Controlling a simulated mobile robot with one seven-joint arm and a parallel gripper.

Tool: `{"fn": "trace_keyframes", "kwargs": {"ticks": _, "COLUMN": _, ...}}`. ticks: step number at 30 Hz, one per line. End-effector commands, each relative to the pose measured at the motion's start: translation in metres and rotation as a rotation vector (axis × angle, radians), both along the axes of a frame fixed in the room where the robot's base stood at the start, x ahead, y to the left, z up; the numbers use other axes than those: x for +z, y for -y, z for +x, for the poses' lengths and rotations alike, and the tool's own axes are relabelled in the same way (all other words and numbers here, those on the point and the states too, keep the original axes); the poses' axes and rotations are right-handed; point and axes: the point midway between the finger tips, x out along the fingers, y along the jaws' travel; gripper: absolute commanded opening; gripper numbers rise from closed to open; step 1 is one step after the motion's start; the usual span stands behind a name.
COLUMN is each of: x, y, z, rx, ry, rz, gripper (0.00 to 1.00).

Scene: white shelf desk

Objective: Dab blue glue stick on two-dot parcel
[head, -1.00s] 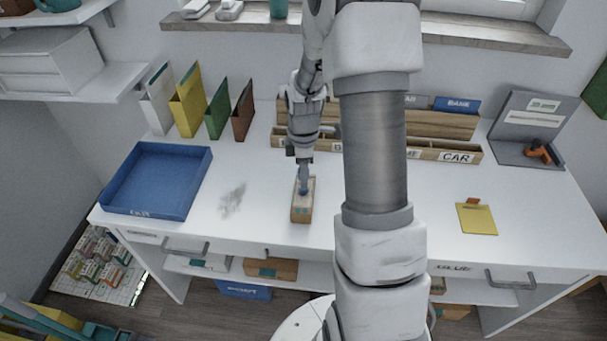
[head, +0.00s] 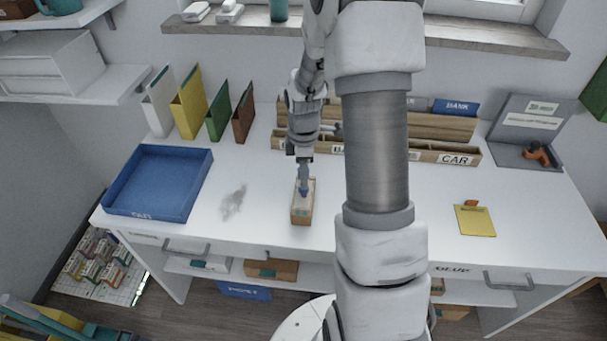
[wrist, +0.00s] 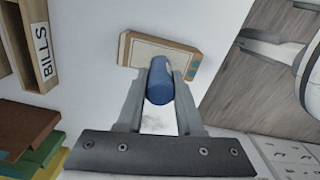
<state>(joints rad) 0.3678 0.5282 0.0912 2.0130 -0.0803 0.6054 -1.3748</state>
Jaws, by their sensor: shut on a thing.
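My gripper (head: 304,164) is shut on the blue glue stick (head: 303,185), above the desk left of the middle. In the wrist view the blue glue stick (wrist: 160,82) sits between the two fingers of my gripper (wrist: 160,88), its far end toward the parcel. A small brown parcel (head: 302,215) with a pale top lies on the desk right under the stick. The parcel also shows in the wrist view (wrist: 150,50), with teal marks at its right end. The stick's tip appears at or just over the parcel's top; I cannot tell if they touch.
A blue tray (head: 165,205) stands at the left, with a grey smudge (head: 233,202) beside it. Upright folders (head: 188,105) and a wooden sorter (head: 455,153) line the back. A yellow note pad (head: 475,221) lies at the right. The desk between is clear.

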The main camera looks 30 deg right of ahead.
Motion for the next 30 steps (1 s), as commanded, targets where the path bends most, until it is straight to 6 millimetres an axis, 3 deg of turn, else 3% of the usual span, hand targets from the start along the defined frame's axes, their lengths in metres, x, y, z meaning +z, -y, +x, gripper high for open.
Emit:
{"fn": "trace_keyframes", "kwargs": {"ticks": 18, "x": 0.054, "y": 0.0, "z": 0.001, "rx": 0.0, "ry": 0.002, "rz": -0.001, "gripper": 0.0}}
{"fn": "trace_keyframes", "kwargs": {"ticks": 30, "x": 0.056, "y": 0.0, "z": 0.0, "rx": 0.0, "ry": 0.002, "rz": -0.001, "gripper": 0.0}}
